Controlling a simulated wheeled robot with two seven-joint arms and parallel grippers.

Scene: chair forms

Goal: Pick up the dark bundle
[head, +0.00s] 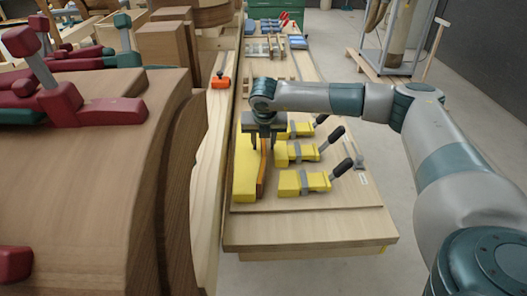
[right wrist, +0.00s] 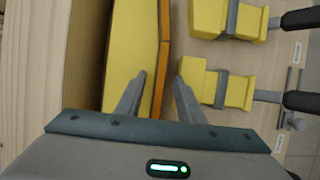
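A thin upright strip-like bundle, orange-brown with a darker side (head: 263,178), stands along the right side of a long yellow block (head: 244,172). In the right wrist view the bundle (right wrist: 163,45) runs up from between my fingers, with the yellow block (right wrist: 130,40) to its left. No other dark bundle stands out. My right gripper (head: 263,147) points down over the bundle. In the right wrist view its two fingers (right wrist: 161,78) are apart, one on each side of the bundle, with gaps visible. The lower part of the bundle is hidden by the gripper. My left gripper is not in view.
Several yellow clamp-like blocks with grey bands and black handles (head: 301,182) lie close right of the bundle on the wooden bench (head: 300,228). A large curved wooden form (head: 90,190) fills the left. An orange tool (head: 220,81) sits on the ledge. The bench's front is clear.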

